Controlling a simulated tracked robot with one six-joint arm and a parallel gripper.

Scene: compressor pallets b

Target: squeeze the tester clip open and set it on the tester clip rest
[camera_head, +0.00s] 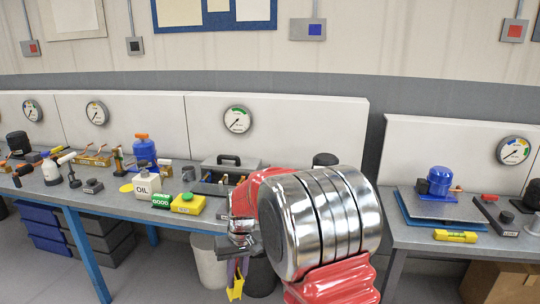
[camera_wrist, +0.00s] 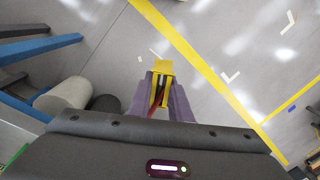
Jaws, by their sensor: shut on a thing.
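The tester clip appears to be the yellow piece with a reddish part between the purple fingers of my gripper (camera_wrist: 161,98) in the wrist view; the clip (camera_wrist: 159,68) sticks out beyond the fingertips. In the head view my gripper (camera_head: 238,268) hangs low in front of the bench, pointing down, with the yellow clip (camera_head: 236,288) below it. The gripper is shut on the clip, above the floor and apart from the bench. Whether the clip's jaws are squeezed open is too small to tell. I cannot make out which bench item is the tester clip rest; my arm hides part of the bench.
The left bench (camera_head: 115,205) carries an oil bottle (camera_head: 146,187), a green GOOD box (camera_head: 161,201), a yellow box (camera_head: 188,204) and a grey toolbox (camera_head: 230,170). The right bench holds a blue compressor (camera_head: 437,183) and a yellow level (camera_head: 455,236). Bins (camera_wrist: 62,93) stand on the floor.

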